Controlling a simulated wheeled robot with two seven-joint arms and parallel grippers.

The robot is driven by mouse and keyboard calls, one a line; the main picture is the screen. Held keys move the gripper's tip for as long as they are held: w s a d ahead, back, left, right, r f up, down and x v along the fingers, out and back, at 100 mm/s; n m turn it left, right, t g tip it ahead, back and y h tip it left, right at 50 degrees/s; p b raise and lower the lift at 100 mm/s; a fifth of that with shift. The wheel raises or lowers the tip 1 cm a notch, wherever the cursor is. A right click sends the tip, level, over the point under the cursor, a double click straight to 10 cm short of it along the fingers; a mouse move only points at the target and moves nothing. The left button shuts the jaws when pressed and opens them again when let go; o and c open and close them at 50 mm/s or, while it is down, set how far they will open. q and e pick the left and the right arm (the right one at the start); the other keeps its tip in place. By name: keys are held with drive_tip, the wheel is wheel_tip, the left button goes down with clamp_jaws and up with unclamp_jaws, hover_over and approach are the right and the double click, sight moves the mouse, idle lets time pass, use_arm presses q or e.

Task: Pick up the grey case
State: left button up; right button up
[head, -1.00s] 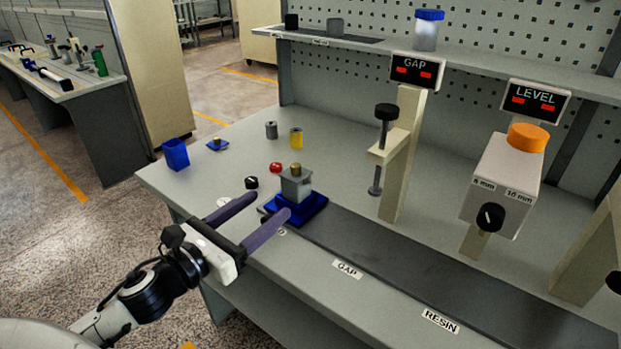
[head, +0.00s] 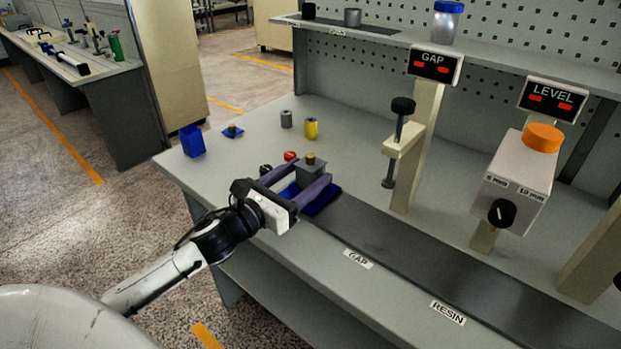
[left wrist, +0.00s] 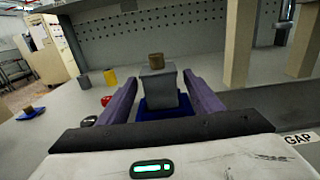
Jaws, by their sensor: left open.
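The grey case (head: 311,172) is a small block with a brass-coloured knob on top. It stands upright on a blue base plate (head: 322,203) on the bench. My left gripper (head: 302,183) is open, with its two purple fingers reaching to either side of the case. In the left wrist view the case (left wrist: 158,90) stands between the fingers (left wrist: 160,92), with a gap visible on each side. The lower part of the case is partly hidden by a finger in the head view. My right gripper is not in view.
A blue bin (head: 193,141) is at the left corner. The gap gauge post (head: 418,150) rises to the right.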

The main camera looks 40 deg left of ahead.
use_arm(q)
drive_tip(key=c, duration=1.1)
